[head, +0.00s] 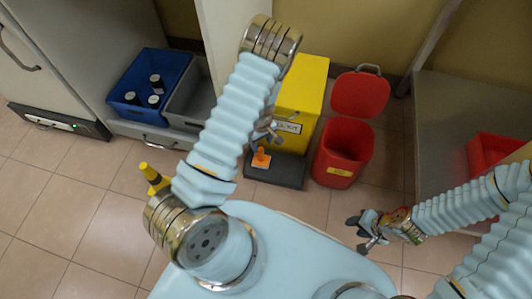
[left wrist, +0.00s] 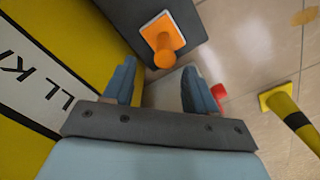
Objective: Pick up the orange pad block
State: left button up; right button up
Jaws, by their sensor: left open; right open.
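The orange pad block (head: 261,156) has a pale base and an orange knob. It sits on the dark tray (head: 276,171) in front of the yellow spill kit box. In the left wrist view the orange pad block (left wrist: 162,38) lies beyond the fingertips, on the dark tray (left wrist: 200,22). My left gripper (head: 268,134) is above and close to the block, partly hidden behind my arm in the head view; its fingers show apart and empty in the left wrist view (left wrist: 160,85). My right gripper (head: 361,232) is open and empty at the right, away from the block.
The yellow spill kit box (head: 305,100) stands directly behind the tray. A red bin (head: 342,150) with a raised lid is to its right. A blue crate (head: 130,108) with dark bottles and a grey crate (head: 192,100) are left.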

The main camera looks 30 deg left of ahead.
aim_at(261, 149)
pick_arm(q)
jog(key=f, duration=0.2)
jog(key=f+b, duration=0.1)
jog(key=f, duration=0.4)
jog(key=shift+s, duration=0.3)
jog(key=shift+c, duration=0.3)
grip_shut()
